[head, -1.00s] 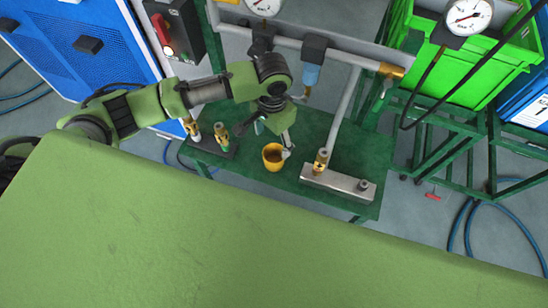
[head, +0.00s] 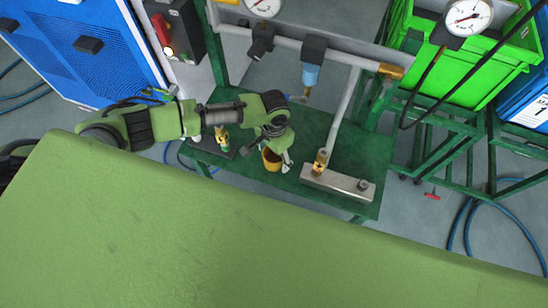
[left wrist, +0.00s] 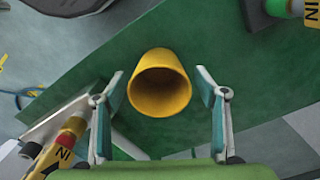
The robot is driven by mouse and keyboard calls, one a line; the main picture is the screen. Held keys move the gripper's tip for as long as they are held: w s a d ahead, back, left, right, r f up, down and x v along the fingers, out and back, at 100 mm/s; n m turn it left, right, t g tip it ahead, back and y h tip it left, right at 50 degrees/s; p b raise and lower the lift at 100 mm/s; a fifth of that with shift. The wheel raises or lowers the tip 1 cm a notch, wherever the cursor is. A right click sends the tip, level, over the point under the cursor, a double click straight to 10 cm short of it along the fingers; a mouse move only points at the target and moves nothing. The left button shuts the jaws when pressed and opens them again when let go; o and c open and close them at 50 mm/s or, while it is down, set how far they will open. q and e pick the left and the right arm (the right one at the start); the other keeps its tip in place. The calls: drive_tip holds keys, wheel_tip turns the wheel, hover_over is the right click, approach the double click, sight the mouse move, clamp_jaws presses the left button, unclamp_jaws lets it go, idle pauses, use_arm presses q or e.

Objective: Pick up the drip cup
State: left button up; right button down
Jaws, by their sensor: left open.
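The yellow drip cup (head: 271,160) stands on the green table (head: 235,178) in the head view, partly hidden by my left arm and gripper. In the left wrist view the cup (left wrist: 160,84) is in the middle, with its open mouth toward the camera. My left gripper (head: 280,164) is open above and around the cup. In the left wrist view its two fingers (left wrist: 162,90) stand on either side of the cup, with a gap on each side.
A metal block with a brass fitting (head: 338,182) lies right of the cup on the table. Another brass fitting (head: 222,138) stands to the left. A slanted grey pipe (head: 343,110) and a blue filter (head: 311,75) are behind. A green bin (head: 480,75) is at right.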

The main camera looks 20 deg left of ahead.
use_arm(q)
drive_tip(key=c, duration=1.2)
drive_tip(key=shift+r, duration=0.1)
drive_tip(key=shift+c, duration=0.2)
